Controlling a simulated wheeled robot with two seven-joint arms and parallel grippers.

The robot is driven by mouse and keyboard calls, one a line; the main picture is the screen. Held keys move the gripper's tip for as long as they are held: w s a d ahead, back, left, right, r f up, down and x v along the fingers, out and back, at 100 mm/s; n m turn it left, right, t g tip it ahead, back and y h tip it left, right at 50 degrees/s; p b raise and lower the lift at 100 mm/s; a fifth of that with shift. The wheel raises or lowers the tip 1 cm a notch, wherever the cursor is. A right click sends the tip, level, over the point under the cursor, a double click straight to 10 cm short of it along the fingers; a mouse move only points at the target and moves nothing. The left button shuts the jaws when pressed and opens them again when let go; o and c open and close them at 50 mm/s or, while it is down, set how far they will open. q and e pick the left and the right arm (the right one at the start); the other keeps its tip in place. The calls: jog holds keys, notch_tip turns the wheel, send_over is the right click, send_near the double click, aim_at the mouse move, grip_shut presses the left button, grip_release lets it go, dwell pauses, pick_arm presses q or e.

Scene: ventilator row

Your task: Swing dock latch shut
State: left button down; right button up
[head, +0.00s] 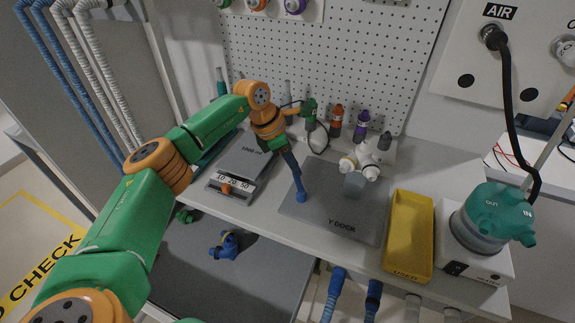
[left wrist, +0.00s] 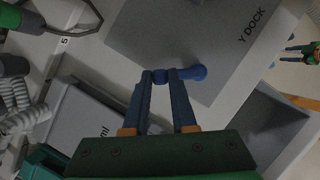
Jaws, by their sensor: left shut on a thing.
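The blue latch (head: 300,197) stands at the left part of the grey plate marked Y DOCK (head: 318,222). My left gripper (head: 294,178) reaches down to it from above and is shut on it. In the left wrist view the two dark blue fingers (left wrist: 160,85) close around the latch's narrow part, and its rounded end (left wrist: 199,72) sticks out to the right over the plate. Where the latch joins its mount is hidden. A white Y-shaped connector (head: 366,158) stands on a grey post at the back right of the plate.
A yellow tray marked USED (head: 408,277) lies right of the dock. A teal-topped chamber (head: 497,212) stands farther right. A grey scale-like unit (head: 245,157) is left of the latch. Several coloured fittings stand behind, before the pegboard (head: 330,55).

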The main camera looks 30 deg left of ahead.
pick_arm(q)
jog(key=shift+w+d+m+g+h, duration=0.15)
jog(key=shift+w+d+m+g, duration=0.15)
jog(key=shift+m, duration=0.4)
jog(key=shift+w+d+m+g+h, duration=0.2)
jog(key=shift+d+m, duration=0.1)
jog(key=shift+m, duration=0.4)
jog(key=c, duration=0.7)
grip_release()
jog(key=shift+d, duration=0.1)
jog(key=shift+b+v, duration=0.35)
jog(key=shift+v, duration=3.15)
